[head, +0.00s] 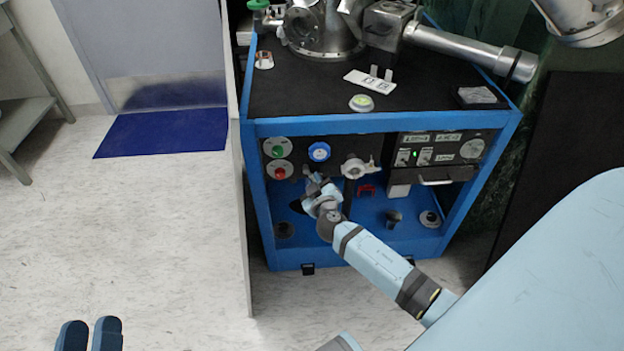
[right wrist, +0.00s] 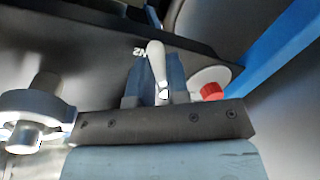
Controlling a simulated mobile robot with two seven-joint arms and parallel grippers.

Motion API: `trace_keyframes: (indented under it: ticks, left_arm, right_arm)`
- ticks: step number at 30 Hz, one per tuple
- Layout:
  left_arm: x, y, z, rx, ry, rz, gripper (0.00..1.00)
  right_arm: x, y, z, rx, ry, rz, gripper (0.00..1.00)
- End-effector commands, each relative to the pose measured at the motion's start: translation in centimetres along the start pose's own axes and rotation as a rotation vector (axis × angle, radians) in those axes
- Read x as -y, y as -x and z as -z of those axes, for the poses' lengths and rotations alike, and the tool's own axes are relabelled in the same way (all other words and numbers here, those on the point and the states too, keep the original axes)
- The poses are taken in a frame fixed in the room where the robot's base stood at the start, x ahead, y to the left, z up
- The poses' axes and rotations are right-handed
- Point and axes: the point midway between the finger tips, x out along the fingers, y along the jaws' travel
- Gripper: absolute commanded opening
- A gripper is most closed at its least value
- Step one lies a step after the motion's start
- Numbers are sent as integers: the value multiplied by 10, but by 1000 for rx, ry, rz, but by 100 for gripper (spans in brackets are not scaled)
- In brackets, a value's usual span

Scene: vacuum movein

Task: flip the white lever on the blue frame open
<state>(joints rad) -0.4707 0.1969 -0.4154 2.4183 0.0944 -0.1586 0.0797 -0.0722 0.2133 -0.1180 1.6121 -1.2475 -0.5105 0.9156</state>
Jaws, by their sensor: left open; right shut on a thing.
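The blue frame (head: 262,215) is an open cart with a dark panel across its upper front. The white lever (right wrist: 157,62) shows in the right wrist view, standing between the two dark blue fingers of my right gripper (right wrist: 154,80). My right gripper is shut on it. In the head view my right gripper (head: 318,186) is at the front panel, just below a blue round knob (head: 319,152), and hides the lever there. My left gripper (head: 88,335) is at the bottom left corner, open and empty, over the floor and far from the frame.
A red button (head: 279,173), also in the right wrist view (right wrist: 211,91), sits close beside the lever. A green button (head: 278,152) is above it. A metal fitting (head: 353,168) is on the other side. Metal vacuum hardware (head: 325,30) stands on top.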

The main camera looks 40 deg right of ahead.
Motion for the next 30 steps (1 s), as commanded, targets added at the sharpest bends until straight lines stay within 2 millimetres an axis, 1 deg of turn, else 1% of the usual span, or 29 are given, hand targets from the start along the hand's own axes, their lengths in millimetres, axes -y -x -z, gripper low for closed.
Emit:
trace_keyframes:
  ticks: [1, 5, 11, 18, 24, 26, 30]
  left_arm:
    - [3, 1, -4, 38, -4, 16, 43]
    - [12, 5, -19, 129, -19, 50, 43]
    - [26, 16, -44, 276, -39, 104, 43]
    - [42, 38, -74, 457, -59, 164, 43]
    - [53, 59, -94, 590, -66, 204, 43]
    - [55, 64, -98, 618, -69, 212, 43]
    - [55, 63, -96, 623, -73, 214, 43]
  right_arm:
    - [-4, 1, 3, 11, 41, 1, 0]
    - [-8, 2, 4, 35, 164, 1, 0]
    - [-16, 3, 7, 72, 350, 1, 0]
    - [-22, 5, 12, 116, 572, 1, 0]
    - [-26, 6, 16, 148, 737, 1, 0]
    - [-28, 6, 17, 157, 778, 0, 0]
    - [-29, 6, 19, 172, 862, 2, 0]
